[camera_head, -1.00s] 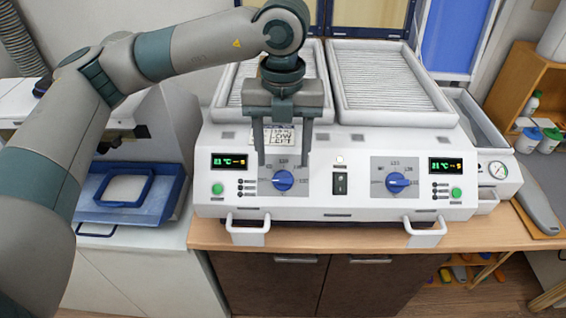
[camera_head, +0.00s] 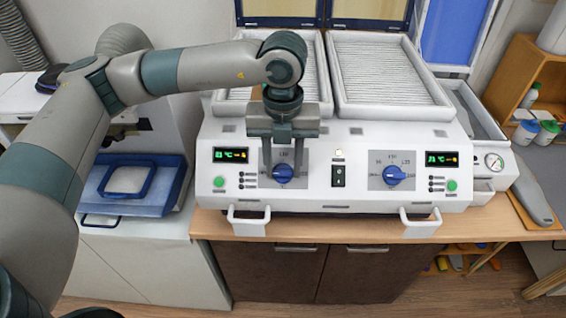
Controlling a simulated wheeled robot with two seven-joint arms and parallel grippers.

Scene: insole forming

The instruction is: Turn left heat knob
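The left heat knob (camera_head: 284,173) is a round blue dial with a pale pointer on a grey scale plate, left on the white machine's front panel. My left gripper (camera_head: 283,168) points down over the plate, with one finger on each side of the knob's upper part. Its fingers are partly drawn together with a gap between them. I cannot tell whether they touch the knob. The gripper hides part of the scale. My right gripper is not in view.
A second blue knob (camera_head: 393,175) is on the right, and a black switch (camera_head: 338,176) is between them. Green buttons, displays and two white handles (camera_head: 249,222) line the front. A blue tray (camera_head: 131,184) stands at the left.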

